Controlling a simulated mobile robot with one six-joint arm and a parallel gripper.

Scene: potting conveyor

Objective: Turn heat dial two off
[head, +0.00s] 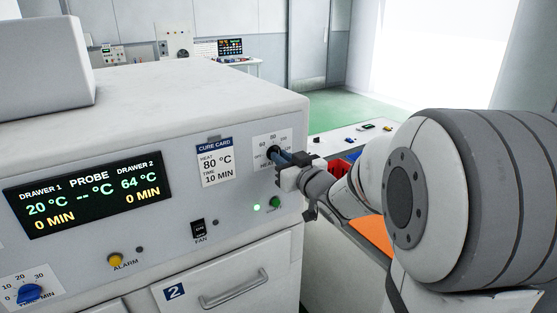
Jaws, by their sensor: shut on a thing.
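Heat dial two (271,151) is on the right part of the white oven's front panel, above drawer 2. It is largely covered by my gripper (282,157), which reaches in from the right and is shut on it. Scale marks show above the dial, but where its pointer stands is hidden. The display (90,192) reads 64 °C and 0 MIN for drawer 2, and 20 °C and 0 MIN for drawer 1. A small green lamp (257,208) is lit below the dial, beside a green button (275,203).
A cure card (216,163) reading 80 °C and 10 MIN is left of the dial. A black fan switch (198,229), a yellow alarm button (115,260) and a blue time dial (29,293) are on the panel. The drawer 2 handle (234,290) sticks out below.

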